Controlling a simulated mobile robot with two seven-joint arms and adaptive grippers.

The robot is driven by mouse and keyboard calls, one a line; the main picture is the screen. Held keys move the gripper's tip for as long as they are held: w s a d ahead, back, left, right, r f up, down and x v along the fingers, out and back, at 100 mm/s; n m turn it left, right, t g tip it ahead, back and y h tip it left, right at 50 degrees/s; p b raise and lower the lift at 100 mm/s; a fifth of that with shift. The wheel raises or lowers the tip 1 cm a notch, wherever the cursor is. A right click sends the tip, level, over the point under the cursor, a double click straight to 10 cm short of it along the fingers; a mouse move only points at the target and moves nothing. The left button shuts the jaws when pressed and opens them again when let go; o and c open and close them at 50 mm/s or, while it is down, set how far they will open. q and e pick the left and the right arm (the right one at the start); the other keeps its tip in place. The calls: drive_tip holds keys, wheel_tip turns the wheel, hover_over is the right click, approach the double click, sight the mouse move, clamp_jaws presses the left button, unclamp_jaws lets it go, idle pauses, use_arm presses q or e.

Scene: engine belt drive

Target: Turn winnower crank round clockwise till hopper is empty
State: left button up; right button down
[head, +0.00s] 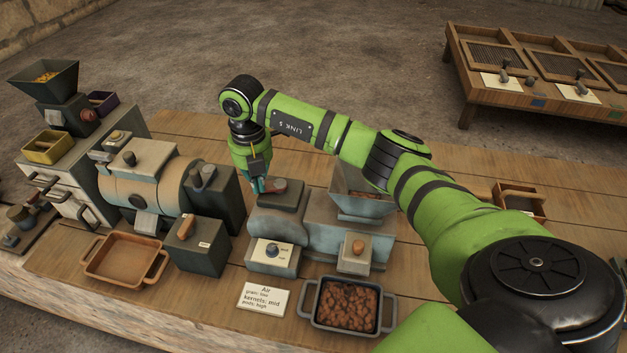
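The winnower (325,234) is a grey-blue machine on the wooden bench, in the middle of the head view. Its flared hopper (362,207) is on its right side; my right arm partly covers it, so I cannot tell how much is inside. A reddish-brown handle, seemingly the crank's (277,187), is on top of the left block. My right gripper (261,185) points down at this handle, its teal fingertips close beside or on it. Whether the fingers are closed on it is too small to tell. My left gripper is not in view.
A dark tray (316,304) of brown kernels stands in front of the winnower, beside an air-setting card (263,297). A drum machine (150,185) and an empty brown tray (121,262) stand left. A small wooden box (521,199) lies right. A rack (480,104) stands behind.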

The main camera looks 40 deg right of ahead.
drive_tip(key=w, duration=0.1)
drive_tip(key=w+d+b, duration=0.1)
drive_tip(key=w, duration=0.1)
drive_tip(key=w+d+b, duration=0.1)
drive_tip(key=shift+w+d+f, duration=0.1)
drive_tip(key=shift+w+d, duration=0.05)
drive_tip(key=shift+w, duration=0.25)
drive_tip(key=d, duration=0.5)
drive_tip(key=shift+w+r, duration=0.2)
drive_tip(key=shift+r, duration=0.05)
drive_tip(key=shift+a+f, duration=0.1)
wheel_tip(320, 180, up, 8)
drive_tip(key=p, duration=0.6)
drive_tip(key=shift+f, duration=0.1)
